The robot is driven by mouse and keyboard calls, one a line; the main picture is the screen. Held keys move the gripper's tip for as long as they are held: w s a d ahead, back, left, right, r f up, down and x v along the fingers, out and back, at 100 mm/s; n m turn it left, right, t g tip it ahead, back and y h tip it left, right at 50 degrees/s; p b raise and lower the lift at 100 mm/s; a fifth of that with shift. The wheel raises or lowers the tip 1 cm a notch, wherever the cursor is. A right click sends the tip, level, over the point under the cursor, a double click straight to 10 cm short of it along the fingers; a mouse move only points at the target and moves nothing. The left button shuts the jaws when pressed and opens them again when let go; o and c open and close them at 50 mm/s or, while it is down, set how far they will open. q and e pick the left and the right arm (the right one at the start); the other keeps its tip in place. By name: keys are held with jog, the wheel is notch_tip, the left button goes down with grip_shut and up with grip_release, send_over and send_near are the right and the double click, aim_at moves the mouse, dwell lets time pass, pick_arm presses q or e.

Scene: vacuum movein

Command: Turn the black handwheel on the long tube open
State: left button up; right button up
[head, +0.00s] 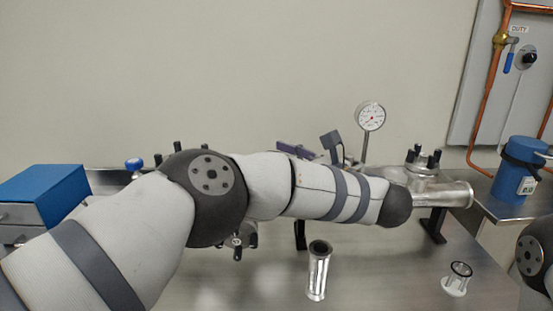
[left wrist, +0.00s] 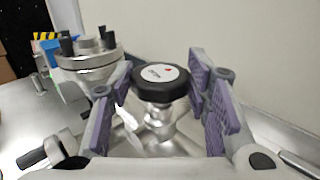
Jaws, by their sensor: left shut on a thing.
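The black handwheel (left wrist: 161,84) shows in the left wrist view, a knob with a white and red label on top of a silver valve stem. My left gripper (left wrist: 160,87) has its purple-padded fingers on either side of the wheel and is shut on it. In the head view my left arm hides the wheel, and only a bit of purple finger (head: 296,150) shows behind the arm. The long silver tube (head: 445,194) runs behind my arm, with its right end visible. My right gripper is out of view.
A clamped flange (head: 422,162) and a dial gauge (head: 370,117) stand up near the tube. A short loose tube (head: 318,272) and a small ring piece (head: 458,279) stand on the steel table. A blue box (head: 45,190) is at the left, a blue canister (head: 515,178) at the right.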

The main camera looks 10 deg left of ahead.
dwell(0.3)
pick_arm(q)
jog(key=o, duration=1.2)
jog(key=shift+a, duration=0.1)
jog(key=shift+c, duration=0.2)
notch_tip(320, 180, up, 10)
jog(key=shift+r, duration=0.1)
